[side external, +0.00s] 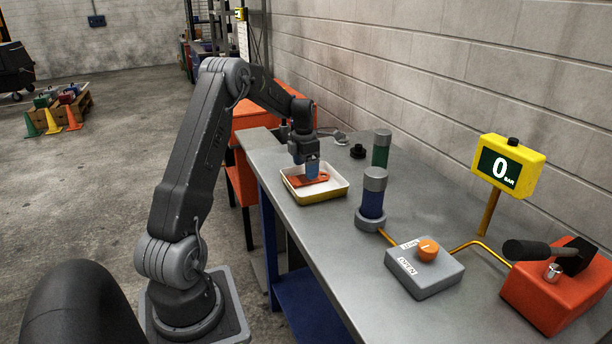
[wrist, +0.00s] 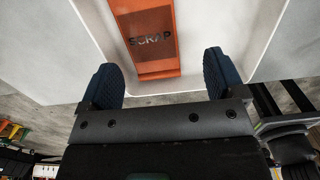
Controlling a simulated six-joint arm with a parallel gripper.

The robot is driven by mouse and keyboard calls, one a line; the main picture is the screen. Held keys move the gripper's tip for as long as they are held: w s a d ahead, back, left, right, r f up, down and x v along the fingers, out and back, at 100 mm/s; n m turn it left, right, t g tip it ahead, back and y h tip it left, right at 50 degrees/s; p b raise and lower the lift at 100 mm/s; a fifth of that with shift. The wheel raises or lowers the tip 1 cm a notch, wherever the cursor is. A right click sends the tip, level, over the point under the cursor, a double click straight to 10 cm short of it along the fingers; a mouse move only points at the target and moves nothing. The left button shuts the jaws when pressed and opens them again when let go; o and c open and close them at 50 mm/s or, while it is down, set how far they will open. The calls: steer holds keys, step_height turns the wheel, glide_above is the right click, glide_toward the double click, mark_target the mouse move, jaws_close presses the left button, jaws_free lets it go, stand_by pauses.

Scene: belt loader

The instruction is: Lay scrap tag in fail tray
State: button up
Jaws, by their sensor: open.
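The scrap tag is a flat orange plate marked SCRAP (wrist: 156,57); it lies inside the fail tray in the wrist view. In the side view the orange tag (side external: 299,182) shows on the tray floor beside my fingers. The fail tray (side external: 322,197) is shallow, white inside with a yellow outer side, and stands on the grey bench. My gripper (side external: 312,172) is over the tray, pointing down. In the wrist view its two blue fingers (wrist: 165,78) are apart, with nothing held between them.
On the bench (side external: 300,235) are a blue cylinder (side external: 373,198), a green cylinder (side external: 381,150), a grey valve box (side external: 424,268) with an orange knob, and a yellow gauge (side external: 508,164) reading 0. An orange pump (side external: 550,290) stands at the near right. Bench space left of the valve box is clear.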

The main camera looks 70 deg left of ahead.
mark_target(305, 180)
step_height(305, 180, up, 8)
steer(key=s+d+r+m+t, duration=0.1)
steer(key=d+r+m, duration=0.2)
steer(key=d+m, duration=0.4)
steer(key=s+d+r+m+t+y, duration=0.1)
steer(key=d+r+m, duration=0.35)
steer(key=d, duration=0.45)
steer(key=s+d+r+m, duration=0.2)
steer(key=d+r+m, duration=0.1)
steer(key=d+m, duration=0.4)
steer(key=s+d+f+m+t+h, duration=0.1)
steer(key=s+d+f+m+t, duration=0.2)
steer(key=s+d+m, duration=1.1)
steer(key=d+m, duration=0.2)
steer(key=m, duration=0.1)
